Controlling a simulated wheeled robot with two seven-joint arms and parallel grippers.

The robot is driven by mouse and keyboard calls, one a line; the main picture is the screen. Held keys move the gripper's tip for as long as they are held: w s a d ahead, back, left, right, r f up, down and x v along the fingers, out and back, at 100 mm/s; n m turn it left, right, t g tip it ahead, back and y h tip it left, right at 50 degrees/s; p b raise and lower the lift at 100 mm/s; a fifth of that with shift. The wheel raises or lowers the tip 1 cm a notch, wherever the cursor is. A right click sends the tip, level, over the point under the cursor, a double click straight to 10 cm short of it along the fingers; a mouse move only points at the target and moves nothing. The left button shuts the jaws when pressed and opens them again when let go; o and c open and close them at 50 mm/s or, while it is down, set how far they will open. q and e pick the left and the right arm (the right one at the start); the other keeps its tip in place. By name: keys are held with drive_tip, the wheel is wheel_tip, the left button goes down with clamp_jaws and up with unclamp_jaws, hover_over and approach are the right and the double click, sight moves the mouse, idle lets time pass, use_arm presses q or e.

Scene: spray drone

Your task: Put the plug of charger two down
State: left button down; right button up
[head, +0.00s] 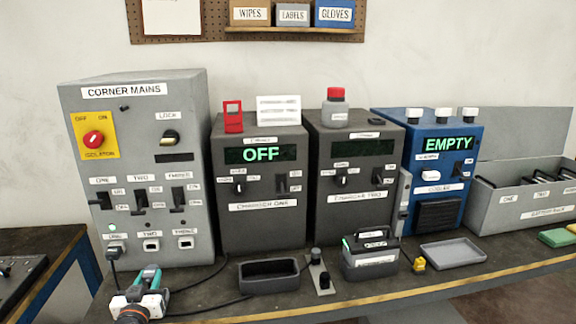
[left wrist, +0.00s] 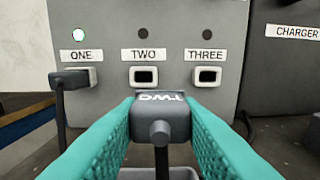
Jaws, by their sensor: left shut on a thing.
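My left gripper (head: 150,277) is low in front of the corner mains box (head: 185,230). It is shut on a dark grey plug (left wrist: 147,117) marked TWO, with teal fingers (left wrist: 160,115) on both sides of it. The plug is in front of and below socket TWO (left wrist: 144,76), which is empty. Its cable hangs toward the camera. Plug ONE (left wrist: 76,79) sits in socket ONE, under a lit green lamp. Socket THREE (left wrist: 206,76) is empty. Charger two (head: 355,190) stands on the bench with a dark display. My right gripper is not in view.
Charger one (head: 262,222) reads OFF. A dark open tray (head: 268,284) lies on the bench just right of my left gripper, with black cables around it. A battery pack (head: 370,255), a small yellow item (head: 419,264) and a grey tray (head: 453,252) are farther right.

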use_arm(q)
drive_tip(key=s+d+f+m+h, duration=0.2)
drive_tip(key=s+d+h, duration=0.1)
drive_tip(key=s+d, duration=1.1)
drive_tip(key=s+d+r, duration=0.3)
drive_tip(key=s, duration=0.3)
drive_tip(key=s+d+r+p, duration=0.1)
drive_tip(key=s+d+r, duration=0.2)
drive_tip(key=s, duration=0.3)
drive_tip(key=shift+d+r+h, duration=0.15)
drive_tip(key=shift+r+h, duration=0.05)
drive_tip(key=shift+h, duration=0.2)
